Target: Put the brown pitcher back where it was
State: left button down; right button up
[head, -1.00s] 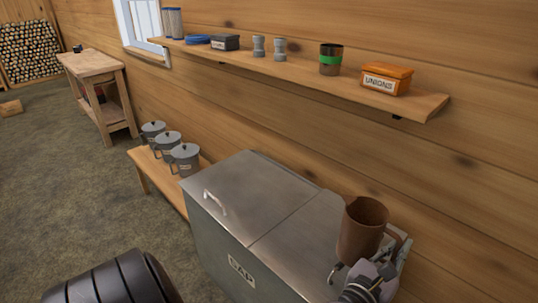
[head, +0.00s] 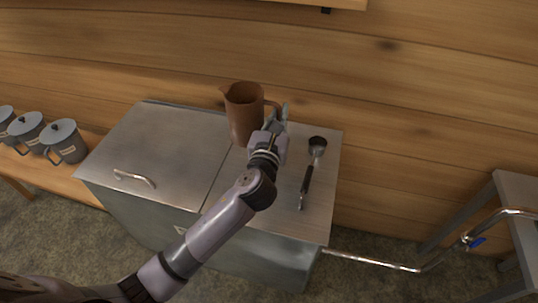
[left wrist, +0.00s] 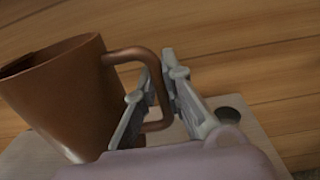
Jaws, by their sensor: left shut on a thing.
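The brown pitcher (head: 244,112) is upright at the back of the metal tank's lid (head: 160,150), right of the seam. I cannot tell whether its base touches the lid. My left gripper (head: 275,125) is shut on its handle, on the pitcher's right side. In the left wrist view the pitcher (left wrist: 65,95) fills the left side, and its handle passes between the fingers of my left gripper (left wrist: 160,100). The pitcher's lower part is hidden there. My right gripper is not in view.
Grey lidded pots (head: 64,142) stand on a wooden bench at the left. A metal pipe (head: 400,266) runs at lower right, beside a grey stand (head: 518,215). The lid's left part is clear.

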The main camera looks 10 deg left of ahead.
pick_arm(q)
notch_tip(320, 180, down, 13)
jog(key=b, duration=0.4)
jog(key=shift+f+b, duration=0.2)
jog(key=shift+b, duration=0.1)
jog(key=shift+a, duration=0.1)
jog(key=shift+f, duration=0.2)
jog(key=c, duration=1.7)
grip_release()
